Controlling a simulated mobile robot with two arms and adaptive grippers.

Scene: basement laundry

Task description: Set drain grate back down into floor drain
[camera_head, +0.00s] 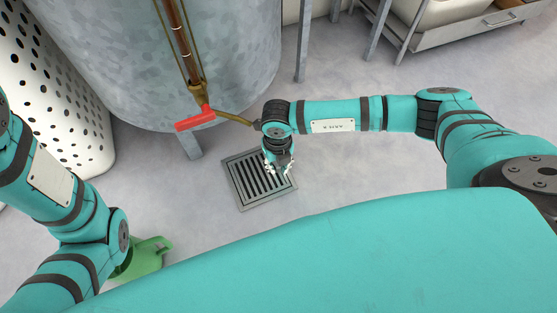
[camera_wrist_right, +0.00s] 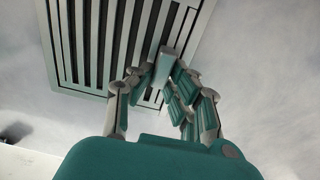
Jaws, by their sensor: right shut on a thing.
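The drain grate (camera_head: 240,178) is a grey metal square with dark parallel slots, at floor level in the middle of the head view. It also fills the upper part of the right wrist view (camera_wrist_right: 90,45). My right gripper (camera_head: 280,169) reaches down over its upper right part. In the wrist view the fingertips (camera_wrist_right: 165,65) are closed together on a bar of the grate. The floor drain's opening is not visible beneath the grate, and I cannot tell whether the grate sits fully flush. My left arm is at the left, but its gripper is not visible.
A large galvanized tank (camera_head: 150,70) on legs stands just behind the drain, with a red lever (camera_head: 195,120) and brass pipe near my right wrist. A white perforated basket (camera_head: 50,110) is at left. A green container (camera_head: 150,255) is partly hidden by my left arm. Floor right of the drain is clear.

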